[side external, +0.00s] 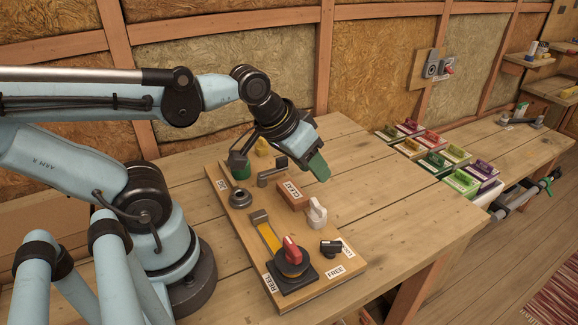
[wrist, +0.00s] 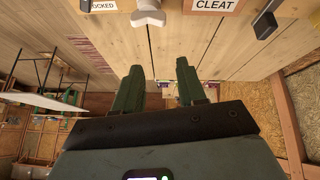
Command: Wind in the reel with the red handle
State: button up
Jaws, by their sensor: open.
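The reel (side external: 292,272) sits on a dark square base at the near end of the wooden board, by a REEL label. Its red handle (side external: 291,250) stands up on top. A yellow strap (side external: 269,236) runs from the reel to a small grey block (side external: 258,217). My gripper (side external: 319,168) is above the far part of the board, well behind the reel and apart from it. In the wrist view my gripper (wrist: 158,85) shows two green fingers spread apart with nothing between them. The reel is not visible in the wrist view.
The board also carries a wooden cleat block (side external: 293,194), a pale lever (side external: 316,212), a black knob (side external: 331,248) and a grey round fitting (side external: 240,198). The lever stands close to the gripper. Coloured boxes (side external: 428,158) sit at the back right. The table right of the board is clear.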

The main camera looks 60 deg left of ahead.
jog(key=s+d+r+n+g+h, duration=0.1)
jog(key=s+d+r+n+g, duration=0.2)
jog(key=n, duration=0.4)
jog(key=n+g+h, duration=0.3)
jog(key=n, duration=0.6)
send_near(292, 245)
jog(key=shift+x, duration=4.4)
grip_shut()
